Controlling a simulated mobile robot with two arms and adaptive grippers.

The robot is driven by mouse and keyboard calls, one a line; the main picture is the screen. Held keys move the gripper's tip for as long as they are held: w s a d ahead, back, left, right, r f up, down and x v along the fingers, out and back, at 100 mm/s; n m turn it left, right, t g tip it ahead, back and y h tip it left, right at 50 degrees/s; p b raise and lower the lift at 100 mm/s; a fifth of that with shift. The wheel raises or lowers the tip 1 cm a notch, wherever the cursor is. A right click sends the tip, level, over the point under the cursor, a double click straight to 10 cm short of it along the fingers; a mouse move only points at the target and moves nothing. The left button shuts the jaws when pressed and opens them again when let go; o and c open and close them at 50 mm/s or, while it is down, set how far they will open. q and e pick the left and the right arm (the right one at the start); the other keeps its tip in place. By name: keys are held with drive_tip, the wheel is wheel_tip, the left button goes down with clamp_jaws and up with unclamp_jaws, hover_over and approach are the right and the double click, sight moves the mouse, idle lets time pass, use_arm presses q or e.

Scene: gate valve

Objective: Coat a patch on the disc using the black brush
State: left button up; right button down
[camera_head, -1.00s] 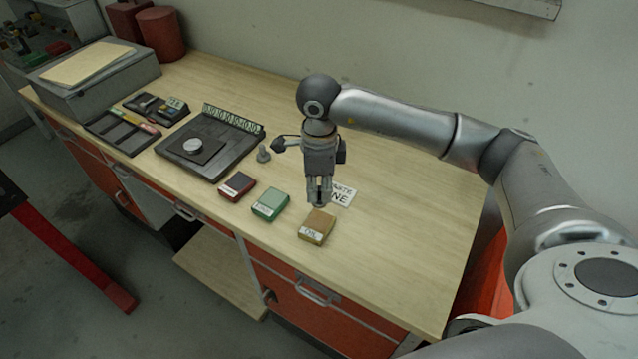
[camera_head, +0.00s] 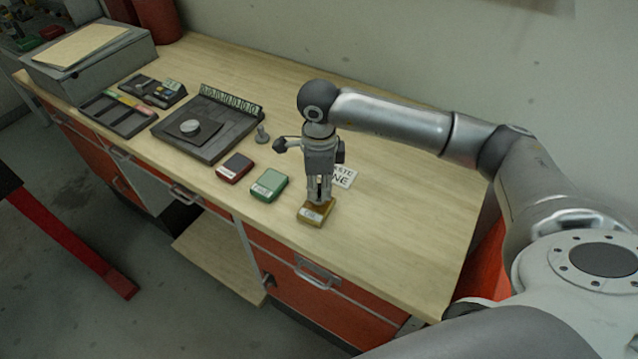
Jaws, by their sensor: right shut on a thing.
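The disc (camera_head: 190,127) is a small round grey piece on a dark square plate, within a dark tray (camera_head: 220,147) left of centre. My right gripper (camera_head: 318,197) points straight down over the ochre box labelled OIL (camera_head: 313,216), near the table's front edge. Its narrow fingers are shut on a small dark thing that fits the black brush, mostly hidden between fingers and box. The fingertips are at the top of the OIL box; I cannot tell whether they touch it. My left gripper is not in view.
A green box (camera_head: 269,185) and a dark red box (camera_head: 235,167) stand left of the OIL box. A small grey upright piece (camera_head: 262,134) stands beside the tray. A labelled card (camera_head: 344,177) lies behind my gripper. The table (camera_head: 410,240) is clear at the right.

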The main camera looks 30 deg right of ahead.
sight(319, 186)
drive_tip(key=shift+f+b, duration=0.45)
drive_tip(key=shift+b, duration=0.05)
idle(0.8)
drive_tip(key=shift+f+b, duration=0.1)
drive_tip(key=shift+b, duration=0.25)
idle(1.4)
drive_tip(key=shift+r+p, duration=1.7)
drive_tip(key=shift+r, duration=1.9)
